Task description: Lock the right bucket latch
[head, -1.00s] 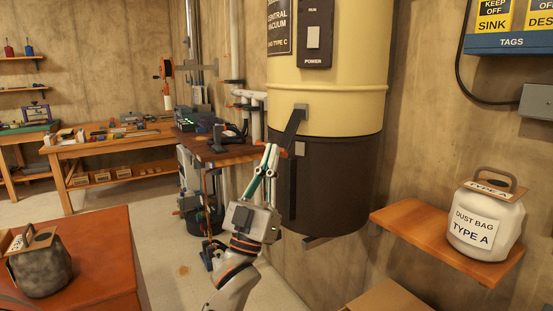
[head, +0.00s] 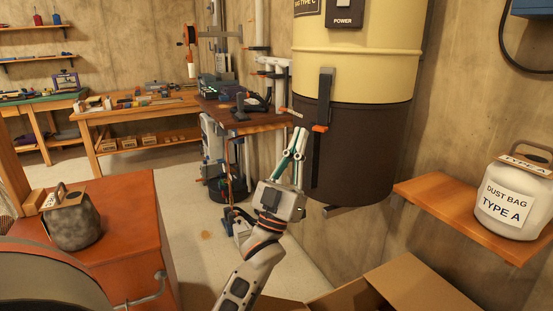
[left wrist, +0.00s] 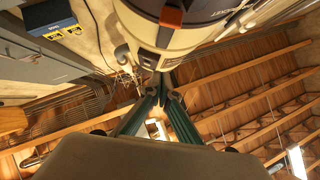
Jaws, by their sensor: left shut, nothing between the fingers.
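The vacuum canister has a cream drum (head: 360,70) above a dark brown bucket (head: 365,160). A dark latch lever (head: 326,95) with an orange tip (head: 320,128) hangs nearly upright across the seam, close against the canister. A dark vertical strip (head: 317,165) runs down the bucket below it. My left gripper (head: 301,133) is shut and empty just left of the orange tip; I cannot tell whether they touch. In the left wrist view, the orange tip (left wrist: 172,16) shows beyond the fingertips (left wrist: 167,90). My right gripper is not in view.
A wooden shelf (head: 425,203) with a white dust bag container (head: 512,205) stands at right. An open cardboard box (head: 415,285) is below. Bare floor (head: 190,235) lies between.

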